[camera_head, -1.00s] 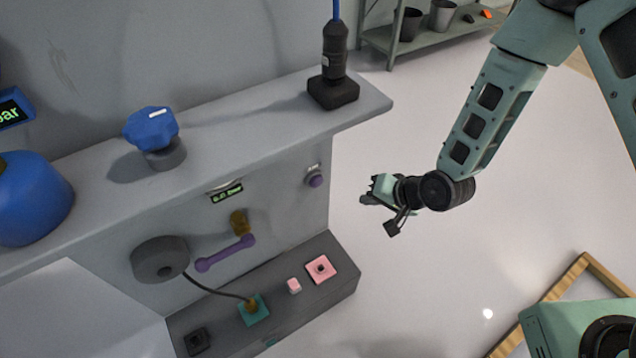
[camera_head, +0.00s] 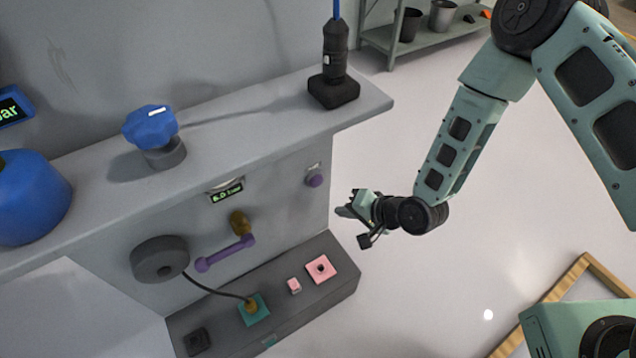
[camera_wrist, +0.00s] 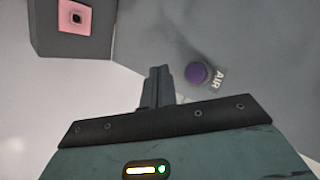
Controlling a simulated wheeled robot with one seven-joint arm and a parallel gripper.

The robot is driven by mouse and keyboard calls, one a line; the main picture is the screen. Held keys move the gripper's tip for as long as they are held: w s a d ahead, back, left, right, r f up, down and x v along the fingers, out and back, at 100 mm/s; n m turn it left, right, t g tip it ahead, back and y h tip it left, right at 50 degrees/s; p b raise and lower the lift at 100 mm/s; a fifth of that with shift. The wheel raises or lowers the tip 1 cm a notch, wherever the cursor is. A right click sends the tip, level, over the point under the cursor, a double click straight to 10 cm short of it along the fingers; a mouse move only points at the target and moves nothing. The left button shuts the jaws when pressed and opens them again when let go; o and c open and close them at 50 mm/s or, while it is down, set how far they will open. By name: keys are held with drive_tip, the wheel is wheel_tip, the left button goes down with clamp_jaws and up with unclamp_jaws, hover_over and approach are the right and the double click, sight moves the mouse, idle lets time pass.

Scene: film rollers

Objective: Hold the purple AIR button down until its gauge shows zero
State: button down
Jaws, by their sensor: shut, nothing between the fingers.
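The purple AIR button (camera_head: 315,180) is a round knob on the front face of the grey cabinet, near its right end. It shows in the wrist view as a purple disc (camera_wrist: 197,74) beside the label "AIR". The green-lit gauge (camera_head: 227,193) on the same face reads about 6.0; its smaller text is hard to read. My gripper (camera_head: 345,211) is to the right of the button and apart from it, pointing toward the cabinet. In the wrist view its fingers (camera_wrist: 158,88) are together and empty, left of the button.
A purple lever (camera_head: 225,254) and a grey roller (camera_head: 160,260) with a cable stick out of the cabinet face. A lower ledge holds a pink block (camera_head: 320,269) and a teal block (camera_head: 254,310). A blue knob (camera_head: 150,127) stands on top.

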sight(317, 187)
drive_tip(key=w+a+b, duration=0.1)
drive_tip(key=w+a, duration=0.3)
drive_tip(key=w, duration=0.2)
idle(2.1)
drive_tip(key=shift+w+a, duration=0.25)
drive_tip(key=shift+w, duration=0.05)
drive_tip(key=shift+w+a+b, duration=0.3)
drive_tip(key=shift+w+b, duration=0.05)
drive_tip(key=shift+w, duration=0.15)
idle(2.7)
drive_tip(key=shift+s+d, duration=0.1)
drive_tip(key=shift+s, duration=0.05)
idle(0.7)
drive_tip(key=shift+s+d+p, duration=0.3)
drive_tip(key=shift+s+d, duration=0.15)
drive_tip(key=shift+s, duration=0.25)
